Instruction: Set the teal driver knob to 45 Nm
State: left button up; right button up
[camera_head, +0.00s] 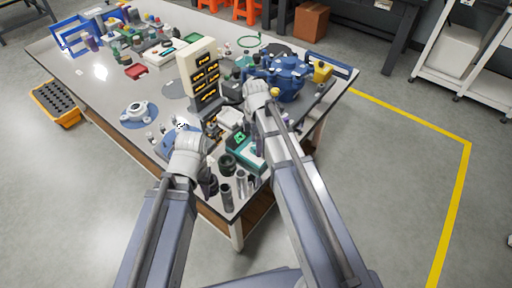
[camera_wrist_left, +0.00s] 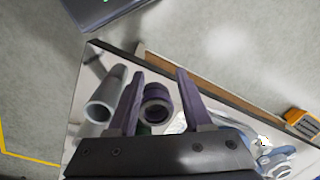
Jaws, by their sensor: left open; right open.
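A teal device with a white section (camera_head: 247,152), probably the driver, lies near the front corner of the table, between my two arms. Its knob and scale are too small to read. A small green-lit dark block (camera_head: 240,137) is beside it. My left gripper (camera_head: 182,127) is above the front left part of the table; in the left wrist view its two fingers (camera_wrist_left: 160,73) are apart. A purple ringed cylinder (camera_wrist_left: 157,103) shows between them, with no clear contact. My right gripper (camera_head: 256,86) is near the blue machine, its fingers mostly hidden by the wrist.
A grey tube (camera_wrist_left: 104,103) stands beside the purple cylinder. An orange crate (camera_head: 57,103) is on the floor at left.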

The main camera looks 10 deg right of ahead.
jog(key=shift+c, duration=0.3)
grip_shut()
dwell(0.4)
